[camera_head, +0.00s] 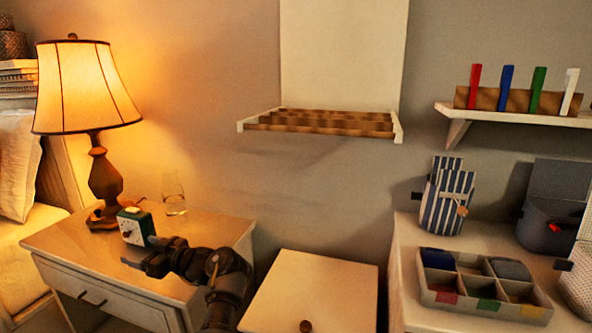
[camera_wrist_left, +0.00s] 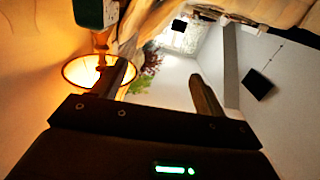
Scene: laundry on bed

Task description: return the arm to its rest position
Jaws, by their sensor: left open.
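My left arm reaches in from the bottom of the head view, over the right part of the wooden nightstand (camera_head: 205,237). My left gripper (camera_head: 142,255) points left with its fingers apart and nothing between them. In the left wrist view its two fingers (camera_wrist_left: 161,72) stand wide apart. A small green clock with a white face (camera_head: 131,226) stands on the nightstand just beyond the fingers; a green body at the upper left of the wrist view (camera_wrist_left: 96,13) looks like it. I cannot tell whether they touch. My right gripper is in neither view.
A lit lamp (camera_head: 88,88) and a glass (camera_head: 174,192) stand on the nightstand. A white lidded box (camera_head: 318,290) is right of my arm. A divided tray (camera_head: 485,305) and striped bags (camera_head: 447,200) are farther right. A wall rack (camera_head: 320,122) hangs above.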

